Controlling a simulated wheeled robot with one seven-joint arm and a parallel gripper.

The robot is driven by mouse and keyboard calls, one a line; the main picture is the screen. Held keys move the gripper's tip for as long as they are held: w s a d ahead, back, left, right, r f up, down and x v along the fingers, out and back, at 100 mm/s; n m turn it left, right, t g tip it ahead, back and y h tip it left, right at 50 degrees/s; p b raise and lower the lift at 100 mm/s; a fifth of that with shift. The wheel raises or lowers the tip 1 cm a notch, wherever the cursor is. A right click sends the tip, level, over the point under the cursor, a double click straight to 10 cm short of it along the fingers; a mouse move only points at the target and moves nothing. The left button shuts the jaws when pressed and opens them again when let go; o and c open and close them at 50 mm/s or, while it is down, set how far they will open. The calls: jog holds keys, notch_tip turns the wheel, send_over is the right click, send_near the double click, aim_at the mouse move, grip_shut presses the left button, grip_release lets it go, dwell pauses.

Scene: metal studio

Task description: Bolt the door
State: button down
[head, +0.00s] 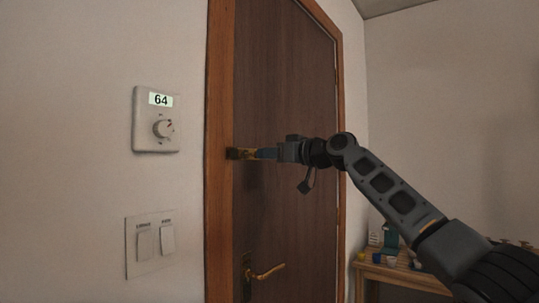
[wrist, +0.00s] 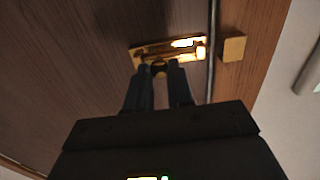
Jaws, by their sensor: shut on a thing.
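The brown wooden door (head: 285,110) is closed in its frame. A brass bolt (wrist: 195,52) is fixed on the door near its edge, and a square brass keeper (wrist: 234,48) sits on the frame across the dark door gap. In the wrist view no bar is seen crossing that gap. My gripper (head: 262,153) reaches the bolt from the right. In the wrist view its two dark fingers (wrist: 160,72) are shut on the round bolt knob (wrist: 159,67), which shows between their tips. In the head view the fingers partly cover the bolt.
A brass lever handle (head: 266,272) is on the door well below the bolt. A thermostat (head: 156,119) reading 64 and a light switch plate (head: 150,243) are on the wall left of the frame. A wooden table (head: 400,277) with small items stands at lower right.

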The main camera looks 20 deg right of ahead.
aim_at(247, 154)
jog(key=shift+s+a, duration=0.5)
jog(key=shift+a, duration=0.2)
jog(key=shift+s+a, duration=0.5)
jog(key=shift+a, duration=0.2)
jog(key=c, duration=1)
grip_release()
jog(key=shift+a, duration=0.1)
jog(key=shift+s+d, duration=0.25)
jog(key=shift+d, duration=0.05)
jog(key=b+v, duration=0.1)
jog(key=v, duration=0.6)
jog(key=shift+b, duration=0.4)
